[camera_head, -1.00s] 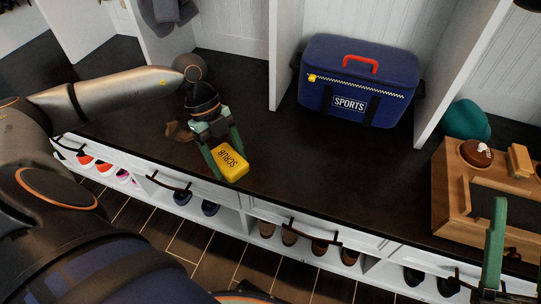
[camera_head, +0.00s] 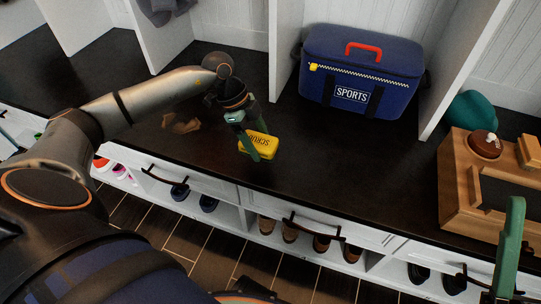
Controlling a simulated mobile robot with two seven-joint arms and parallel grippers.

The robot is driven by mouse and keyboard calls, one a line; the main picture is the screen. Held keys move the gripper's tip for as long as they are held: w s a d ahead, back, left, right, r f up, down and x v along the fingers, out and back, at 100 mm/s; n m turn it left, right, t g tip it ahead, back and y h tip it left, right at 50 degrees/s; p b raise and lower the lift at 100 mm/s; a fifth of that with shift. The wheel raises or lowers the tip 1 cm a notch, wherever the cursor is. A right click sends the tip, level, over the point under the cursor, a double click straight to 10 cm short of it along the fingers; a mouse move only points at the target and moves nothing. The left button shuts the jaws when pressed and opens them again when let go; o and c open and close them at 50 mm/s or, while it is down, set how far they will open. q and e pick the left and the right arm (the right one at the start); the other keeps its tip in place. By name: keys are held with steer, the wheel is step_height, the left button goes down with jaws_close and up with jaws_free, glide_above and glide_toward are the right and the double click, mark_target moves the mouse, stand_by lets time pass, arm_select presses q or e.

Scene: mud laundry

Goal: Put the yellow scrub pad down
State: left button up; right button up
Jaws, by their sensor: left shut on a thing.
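The yellow scrub pad (camera_head: 263,146), with dark lettering on its face, is at the left middle of the head view, over the dark bench top (camera_head: 310,180). My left gripper (camera_head: 255,148) is shut on it, with one green finger across its near side. I cannot tell whether the pad touches the bench top or is held just above it. My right gripper (camera_head: 509,250) shows only as a green finger at the lower right edge; the rest of it is out of frame.
A blue sports bag (camera_head: 360,75) stands at the back. A wooden box (camera_head: 460,185) with a brown round item (camera_head: 486,145) is at right, beside a teal object (camera_head: 470,117). A brown item (camera_head: 181,123) lies behind my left arm. The bench centre is clear; shoes sit below.

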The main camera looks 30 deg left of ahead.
arm_select(q)
steer(key=b, duration=0.2)
glide_above(275, 163)
steer(key=a, duration=0.1)
steer(key=f, duration=0.4)
steer(key=shift+s+a+f, duration=0.15)
steer(key=shift+s+f, duration=0.05)
steer(key=shift+f, duration=0.2)
step_height(275, 163, down, 3)
steer(key=shift+w+f+b, duration=0.1)
steer(key=shift+f+b, duration=0.05)
steer(key=shift+b, duration=0.75)
arm_select(e)
steer(key=shift+m, duration=0.3)
steer(key=f, duration=0.4)
steer(key=shift+w+a+f, duration=0.1)
steer(key=shift+a+f, duration=0.15)
steer(key=shift+f, duration=0.1)
arm_select(q)
steer(key=o, duration=1.1)
arm_select(e)
steer(key=shift+r, duration=0.1)
